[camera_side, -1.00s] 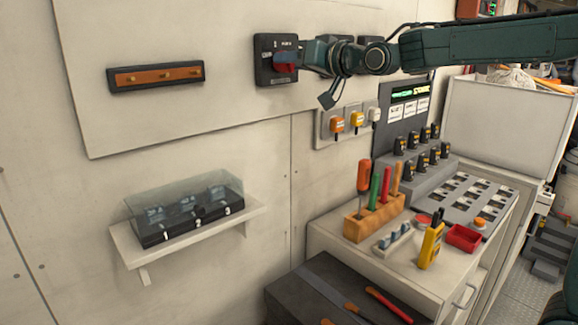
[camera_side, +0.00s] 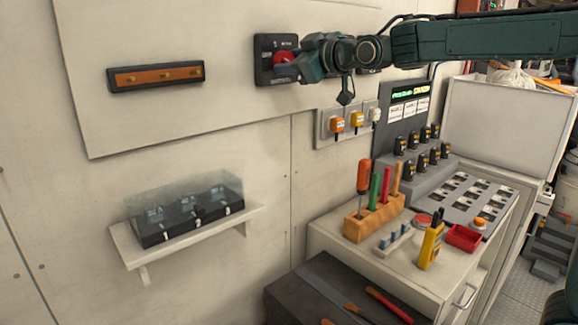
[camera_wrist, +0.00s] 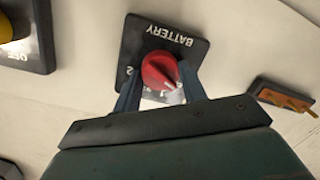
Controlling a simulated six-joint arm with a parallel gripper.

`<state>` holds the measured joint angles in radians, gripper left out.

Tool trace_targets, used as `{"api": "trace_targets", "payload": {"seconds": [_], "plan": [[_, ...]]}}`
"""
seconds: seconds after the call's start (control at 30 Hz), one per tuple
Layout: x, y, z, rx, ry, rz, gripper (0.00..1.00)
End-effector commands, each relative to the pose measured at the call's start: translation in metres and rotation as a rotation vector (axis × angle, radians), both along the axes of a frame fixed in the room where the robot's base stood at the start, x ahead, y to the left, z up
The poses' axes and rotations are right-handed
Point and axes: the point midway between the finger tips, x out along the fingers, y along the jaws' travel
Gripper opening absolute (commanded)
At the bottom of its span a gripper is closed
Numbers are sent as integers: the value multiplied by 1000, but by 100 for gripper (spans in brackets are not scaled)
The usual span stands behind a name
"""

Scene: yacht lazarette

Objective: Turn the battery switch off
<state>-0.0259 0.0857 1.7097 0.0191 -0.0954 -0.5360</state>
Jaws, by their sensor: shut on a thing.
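The battery switch is a black wall plate (camera_side: 264,72) with a round red knob (camera_side: 284,58). In the wrist view the plate (camera_wrist: 137,42) reads BATTERY upside down, and the red knob (camera_wrist: 158,68) has a white pointer mark towards the lower right. My gripper (camera_side: 296,59) reaches the knob from the right in the side view. In the wrist view its two fingers (camera_wrist: 160,80) are shut on the knob, one at each side. A 2 shows left of the knob; other position marks are partly hidden by the knob and fingers.
A wooden hook rack (camera_side: 156,76) hangs left of the switch. Another plate (camera_wrist: 35,55), marked OFF, with a yellow knob (camera_wrist: 4,28), is in the wrist view. Below are a shelf (camera_side: 128,256) with a clear-lidded case (camera_side: 190,222), wall sockets (camera_side: 326,137) and a tool cabinet (camera_side: 335,245).

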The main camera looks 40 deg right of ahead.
Motion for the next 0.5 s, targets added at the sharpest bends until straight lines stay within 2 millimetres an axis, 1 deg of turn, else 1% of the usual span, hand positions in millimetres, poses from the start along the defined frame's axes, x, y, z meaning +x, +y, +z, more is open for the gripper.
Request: {"api": "trace_targets", "payload": {"seconds": [0.2, 0.5], "plan": [[0, 1, -1, -58, 3, 1, 19], [0, 0, -1, -71, 2, 0, 19]]}}
